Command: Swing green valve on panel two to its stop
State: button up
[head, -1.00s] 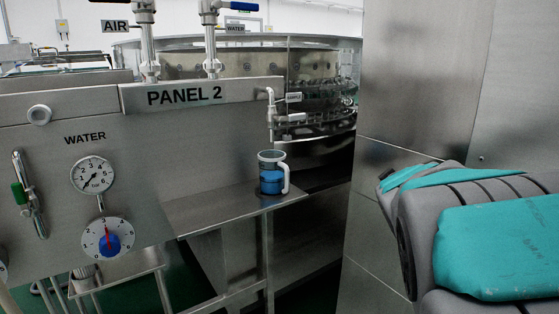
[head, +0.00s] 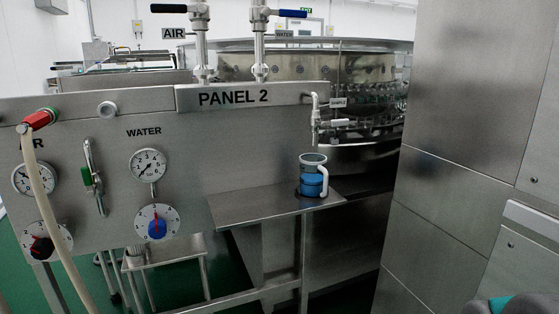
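My gripper is not in view. Only a small grey and teal piece of my arm shows at the bottom right corner, far from the panel.
A red connector (head: 39,119) with a pale hose hangs in front of the panel's left side. A blue-and-white mug (head: 312,180) stands on a steel shelf (head: 245,205) under a tap (head: 318,122). Tall steel cabinets (head: 470,100) close the right side.

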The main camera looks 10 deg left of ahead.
aim_at(86, 174)
jog(key=u, duration=1.9)
